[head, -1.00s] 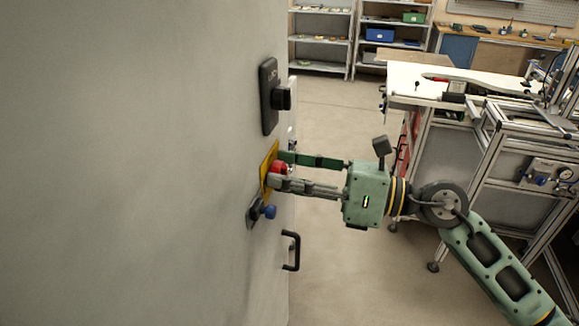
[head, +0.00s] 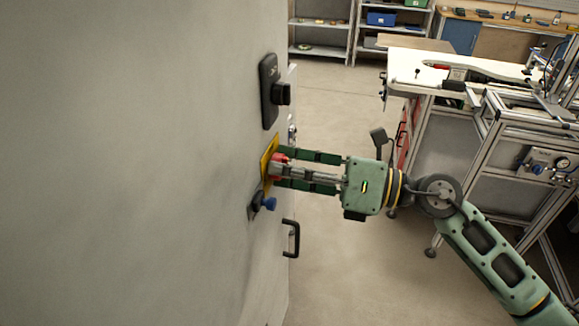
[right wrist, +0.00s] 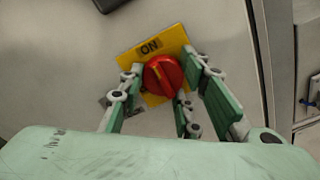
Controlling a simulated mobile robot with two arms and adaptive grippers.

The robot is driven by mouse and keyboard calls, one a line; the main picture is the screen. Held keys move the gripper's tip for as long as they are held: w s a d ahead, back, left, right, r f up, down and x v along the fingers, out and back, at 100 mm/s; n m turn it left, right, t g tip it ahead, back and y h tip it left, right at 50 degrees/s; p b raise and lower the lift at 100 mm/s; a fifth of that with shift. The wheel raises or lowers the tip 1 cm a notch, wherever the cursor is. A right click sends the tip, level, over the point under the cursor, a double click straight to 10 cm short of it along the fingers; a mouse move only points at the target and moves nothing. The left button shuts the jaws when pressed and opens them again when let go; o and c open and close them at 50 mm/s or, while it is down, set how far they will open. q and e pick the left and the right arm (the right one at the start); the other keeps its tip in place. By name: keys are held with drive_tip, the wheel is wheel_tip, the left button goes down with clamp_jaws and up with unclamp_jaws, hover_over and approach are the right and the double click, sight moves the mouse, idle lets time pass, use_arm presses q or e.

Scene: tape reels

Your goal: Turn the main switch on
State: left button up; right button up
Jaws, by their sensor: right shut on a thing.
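The main switch is a red rotary knob (head: 279,158) on a yellow plate (head: 266,163) fixed to the grey cabinet face. In the right wrist view the red knob (right wrist: 163,75) sits on the yellow plate (right wrist: 126,58) below an "ON" label (right wrist: 150,46). The fingers partly hide the knob in the head view. My left gripper is not in view.
On the cabinet, a black handle unit (head: 270,92) sits above the switch. A workbench frame (head: 480,160) stands at right. The floor between is clear.

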drive_tip(key=o, duration=1.1)
drive_tip(key=shift+s+a, duration=0.1)
drive_tip(key=shift+s, duration=0.1)
drive_tip(key=shift+c, duration=0.2)
drive_tip(key=s+d, duration=0.2)
drive_tip(key=d, duration=0.9)
drive_tip(key=shift+d, duration=0.4)
